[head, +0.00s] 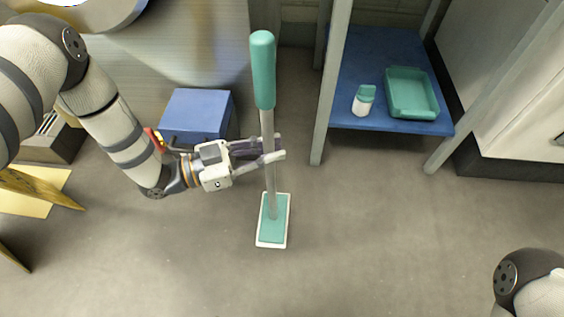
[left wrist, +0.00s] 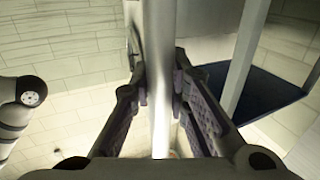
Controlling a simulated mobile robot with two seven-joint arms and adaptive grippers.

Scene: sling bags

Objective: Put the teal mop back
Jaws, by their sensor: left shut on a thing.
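The teal mop (head: 264,80) stands about upright in the head view, with a teal grip on top, a grey pole and a flat teal head with a white rim. My left gripper (head: 278,148) is shut on the mop's pole below the teal grip. In the left wrist view the pole (left wrist: 160,90) runs between the two fingers. I cannot tell whether the mop head touches the floor. My right gripper is not in view; only part of my right arm shows at the lower right.
A blue shelf (head: 385,50) at the right holds a teal tray (head: 411,93) and a small white and teal container (head: 363,100). Its grey posts reach the floor. A blue box (head: 196,112) stands behind my left gripper. Yellow panels stand at the far left. The front floor is clear.

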